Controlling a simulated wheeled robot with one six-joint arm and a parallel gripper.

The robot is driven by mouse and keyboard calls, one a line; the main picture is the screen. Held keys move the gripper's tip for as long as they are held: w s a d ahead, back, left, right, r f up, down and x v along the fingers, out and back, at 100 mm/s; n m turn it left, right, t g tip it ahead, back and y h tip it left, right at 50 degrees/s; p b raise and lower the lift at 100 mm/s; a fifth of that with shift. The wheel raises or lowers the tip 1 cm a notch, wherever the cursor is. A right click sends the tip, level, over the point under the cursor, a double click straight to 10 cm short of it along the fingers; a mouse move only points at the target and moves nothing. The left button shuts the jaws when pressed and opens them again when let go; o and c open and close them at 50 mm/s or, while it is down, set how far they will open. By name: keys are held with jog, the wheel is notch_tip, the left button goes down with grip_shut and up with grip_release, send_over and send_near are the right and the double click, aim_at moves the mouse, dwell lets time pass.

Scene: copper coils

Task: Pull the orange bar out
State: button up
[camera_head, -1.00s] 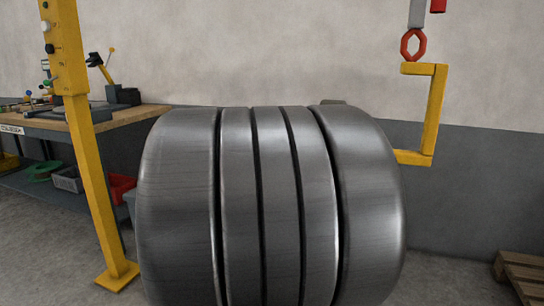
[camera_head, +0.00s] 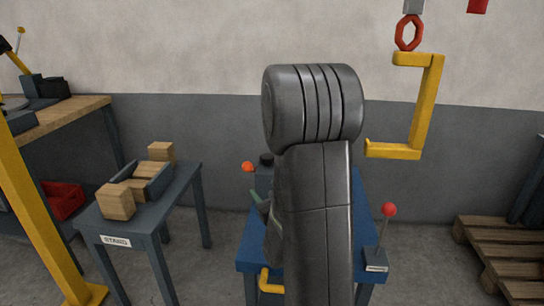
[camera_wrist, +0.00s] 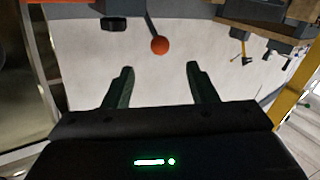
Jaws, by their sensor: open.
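No plain orange bar shows. An orange ball knob (camera_head: 247,167) shows in the head view, just left of my arm, near a dark box on the blue table. In the wrist view an orange ball (camera_wrist: 160,45) sits at the end of a thin dark rod. It lies beyond the gap between my fingertips, roughly centred and not touched. My gripper (camera_wrist: 158,68) is open and empty, with dark green fingers apart. In the head view the gripper is mostly hidden behind my arm.
A blue table (camera_head: 252,250) carries a red-knobbed lever (camera_head: 388,210) at right. A small grey table (camera_head: 178,205) with wooden blocks stands left. A yellow C-shaped hook (camera_head: 428,105) hangs at right. A yellow post (camera_head: 30,200) stands far left, a pallet (camera_head: 495,240) far right.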

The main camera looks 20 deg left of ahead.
aim_at(249, 169)
jog(key=shift+y, duration=0.3)
jog(key=x, duration=0.9)
jog(key=b+x, duration=0.1)
jog(key=x, duration=0.4)
jog(key=shift+w+r, duration=0.15)
jog(key=shift+r, duration=0.15)
jog(key=shift+c, duration=0.4)
